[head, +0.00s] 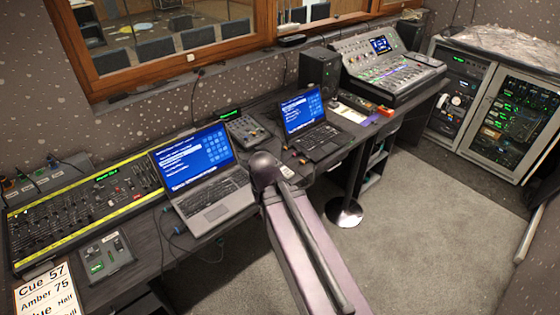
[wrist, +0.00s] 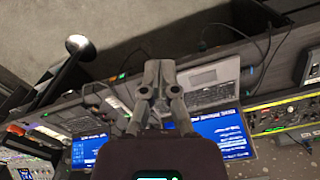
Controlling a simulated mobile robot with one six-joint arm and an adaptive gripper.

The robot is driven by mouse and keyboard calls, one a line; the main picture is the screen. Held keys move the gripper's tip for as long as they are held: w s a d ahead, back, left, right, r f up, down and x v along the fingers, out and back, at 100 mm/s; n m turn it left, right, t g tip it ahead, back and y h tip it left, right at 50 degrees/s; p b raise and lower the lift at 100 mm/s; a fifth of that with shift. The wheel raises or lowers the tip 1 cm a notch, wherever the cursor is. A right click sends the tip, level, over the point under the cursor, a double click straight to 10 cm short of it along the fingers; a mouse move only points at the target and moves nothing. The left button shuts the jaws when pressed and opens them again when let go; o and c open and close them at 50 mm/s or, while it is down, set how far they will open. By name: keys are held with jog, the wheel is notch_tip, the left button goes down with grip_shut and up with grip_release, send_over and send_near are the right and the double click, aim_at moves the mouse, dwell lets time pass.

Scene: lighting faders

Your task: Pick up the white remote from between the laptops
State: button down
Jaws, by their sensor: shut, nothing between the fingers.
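The larger laptop (head: 195,158) stands open on the left of the desk, and a smaller laptop (head: 303,112) stands open to its right. In the wrist view, the larger laptop (wrist: 220,128) is on the right and the smaller one (wrist: 90,148) on the left. My gripper (wrist: 158,66) is shut and empty over the desk strip between them. In the head view my arm hides the gripper and part of that gap.
A small mixer (head: 245,132) stands behind the gap. A fader console (head: 85,205) is at the left and a larger mixing desk (head: 388,65) at the far right. A black speaker (head: 320,70) stands by the wall. Cables cross the desk. The carpet (head: 430,210) is clear.

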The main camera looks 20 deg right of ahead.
jog(key=shift+r+p, duration=0.95)
jog(key=shift+r, duration=0.55)
